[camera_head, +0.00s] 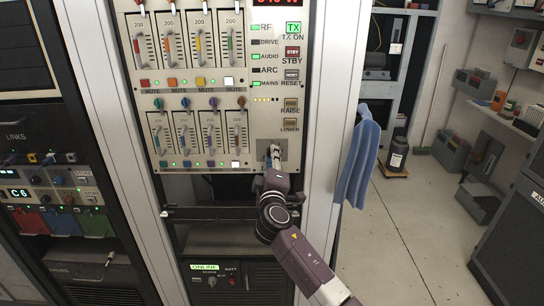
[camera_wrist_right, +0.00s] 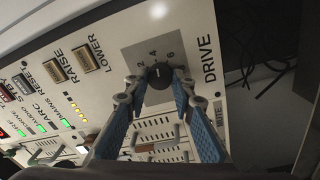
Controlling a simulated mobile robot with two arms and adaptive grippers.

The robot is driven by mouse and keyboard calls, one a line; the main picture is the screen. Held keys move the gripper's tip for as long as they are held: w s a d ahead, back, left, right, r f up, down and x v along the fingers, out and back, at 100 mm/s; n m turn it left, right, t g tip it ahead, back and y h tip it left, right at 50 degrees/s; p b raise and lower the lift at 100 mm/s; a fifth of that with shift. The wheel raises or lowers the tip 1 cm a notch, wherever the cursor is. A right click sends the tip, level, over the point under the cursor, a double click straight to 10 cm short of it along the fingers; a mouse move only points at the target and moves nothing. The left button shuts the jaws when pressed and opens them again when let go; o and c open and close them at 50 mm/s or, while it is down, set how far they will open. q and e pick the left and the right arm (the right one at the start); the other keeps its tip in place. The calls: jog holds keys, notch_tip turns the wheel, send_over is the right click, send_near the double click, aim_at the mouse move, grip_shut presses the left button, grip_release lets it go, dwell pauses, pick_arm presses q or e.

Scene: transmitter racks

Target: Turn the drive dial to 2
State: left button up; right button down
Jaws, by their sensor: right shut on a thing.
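The drive dial (camera_wrist_right: 158,74) is a dark round knob on a grey plate labelled DRIVE, with the numbers 2, 4 and 6 around it. A small light mark on the knob seems to point roughly toward the 4; I cannot read it exactly. My right gripper (camera_wrist_right: 158,84) is shut on the dial, with one blue-padded finger on each side of it. In the head view my right gripper (camera_head: 273,155) reaches the lower right corner of the transmitter panel (camera_head: 262,127) and hides the dial. My left gripper is not in view.
RAISE (camera_head: 291,103) and LOWER (camera_head: 290,124) buttons sit just above the dial plate. Fader rows (camera_head: 198,130) are to its left. A blue cloth (camera_head: 361,160) hangs at the rack's right edge. The floor (camera_head: 410,230) to the right is mostly open.

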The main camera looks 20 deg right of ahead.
jog(key=n+y+p, duration=0.1)
jog(key=n+p, duration=0.4)
jog(key=n, duration=0.6)
jog(key=shift+f, duration=0.1)
dwell(0.5)
jog(key=c, duration=1.6)
grip_release()
jog(key=shift+s, duration=0.15)
jog(key=v, duration=1.1)
jog(key=shift+s+a, duration=0.1)
jog(key=shift+s, duration=0.3)
